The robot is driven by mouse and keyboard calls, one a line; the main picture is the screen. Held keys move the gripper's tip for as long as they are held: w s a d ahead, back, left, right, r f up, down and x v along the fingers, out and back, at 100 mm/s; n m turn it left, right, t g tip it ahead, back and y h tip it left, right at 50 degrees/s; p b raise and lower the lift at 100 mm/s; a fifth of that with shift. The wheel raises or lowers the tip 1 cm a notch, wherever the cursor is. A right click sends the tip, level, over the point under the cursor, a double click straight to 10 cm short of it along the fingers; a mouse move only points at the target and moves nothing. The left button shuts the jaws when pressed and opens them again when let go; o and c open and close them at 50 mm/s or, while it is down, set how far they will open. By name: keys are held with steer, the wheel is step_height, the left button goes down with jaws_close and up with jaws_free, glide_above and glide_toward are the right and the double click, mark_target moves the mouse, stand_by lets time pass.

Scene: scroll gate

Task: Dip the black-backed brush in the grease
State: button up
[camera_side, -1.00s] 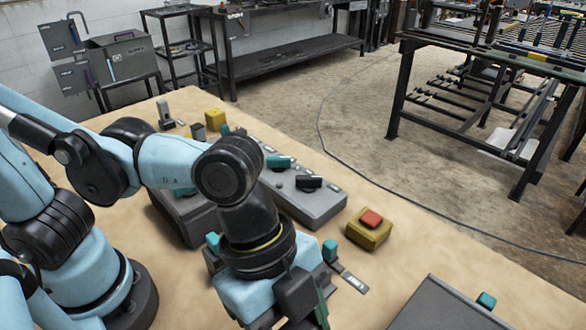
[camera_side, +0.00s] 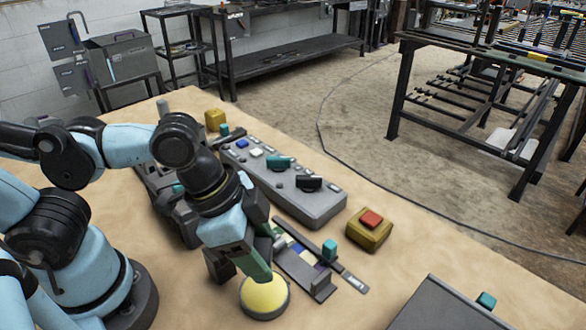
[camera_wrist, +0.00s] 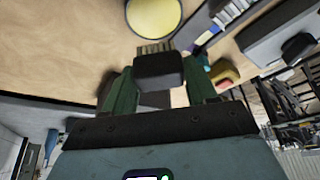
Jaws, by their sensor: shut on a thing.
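The grease is a round dish with a yellow top (camera_side: 264,296) near the front edge of the side view. It also shows at the top of the wrist view (camera_wrist: 153,14). My gripper (camera_side: 238,266) is just behind and above the dish. In the wrist view its green fingers are shut on the black-backed brush (camera_wrist: 158,72), whose pale bristles (camera_wrist: 153,47) point toward the dish. The bristles appear apart from the yellow surface, but their height is unclear. In the side view my gripper mostly hides the brush.
A dark channel with coloured blocks (camera_side: 300,258) lies right beside my gripper. Behind it is a grey panel with knobs (camera_side: 310,203). A yellow box with a red button (camera_side: 370,229) and a grey box (camera_side: 440,306) stand to the right. Bare tabletop lies in front.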

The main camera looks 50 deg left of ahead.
steer(key=shift+f, duration=2.9)
steer(key=shift+f, duration=0.55)
steer(key=shift+r, duration=0.1)
steer(key=shift+r, duration=3.45)
steer(key=shift+w, duration=0.1)
